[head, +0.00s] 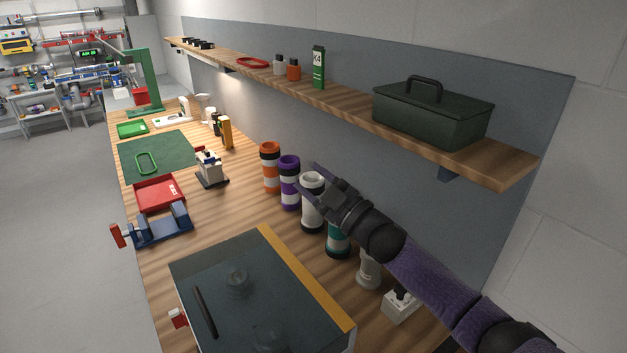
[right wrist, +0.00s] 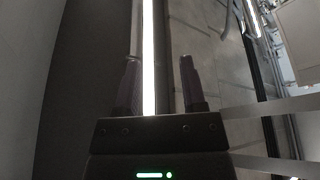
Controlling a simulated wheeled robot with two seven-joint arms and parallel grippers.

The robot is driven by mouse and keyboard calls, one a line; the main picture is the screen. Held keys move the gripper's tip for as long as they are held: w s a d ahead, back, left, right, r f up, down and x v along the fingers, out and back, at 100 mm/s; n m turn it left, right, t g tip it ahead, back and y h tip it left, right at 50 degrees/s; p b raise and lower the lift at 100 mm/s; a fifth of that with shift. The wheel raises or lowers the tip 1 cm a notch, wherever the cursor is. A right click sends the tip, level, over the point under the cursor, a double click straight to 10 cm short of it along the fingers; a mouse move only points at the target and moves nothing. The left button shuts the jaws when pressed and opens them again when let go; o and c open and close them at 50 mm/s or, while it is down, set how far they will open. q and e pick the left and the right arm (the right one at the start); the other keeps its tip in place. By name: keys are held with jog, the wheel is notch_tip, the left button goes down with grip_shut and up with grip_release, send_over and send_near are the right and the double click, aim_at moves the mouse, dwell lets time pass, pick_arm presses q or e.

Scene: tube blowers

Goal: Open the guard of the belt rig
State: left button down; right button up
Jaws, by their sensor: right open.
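The belt rig stands at the near end of the bench in the head view. Its guard (head: 235,275) is a dark see-through lid that lies flat over it, with round wheel shapes showing dimly beneath. A dark bar handle (head: 205,312) sits on the guard near its left side. My right gripper (head: 322,178) is open and empty, above the row of tubes beyond the rig, apart from the guard. The right wrist view shows its two fingers (right wrist: 161,85) spread, with a bright strip behind them. My left gripper is not in view.
Several capped tubes, including a purple one (head: 289,182), line the back of the bench. A shelf (head: 345,107) with a dark toolbox (head: 432,112) overhangs them. A blue vise (head: 163,226) and red tray (head: 158,193) lie beyond the rig. A white switch box (head: 401,306) stands to its right.

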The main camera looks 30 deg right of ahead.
grip_shut()
dwell(1.1)
grip_release()
jog(key=b+v, duration=0.1)
jog(key=v, duration=0.9)
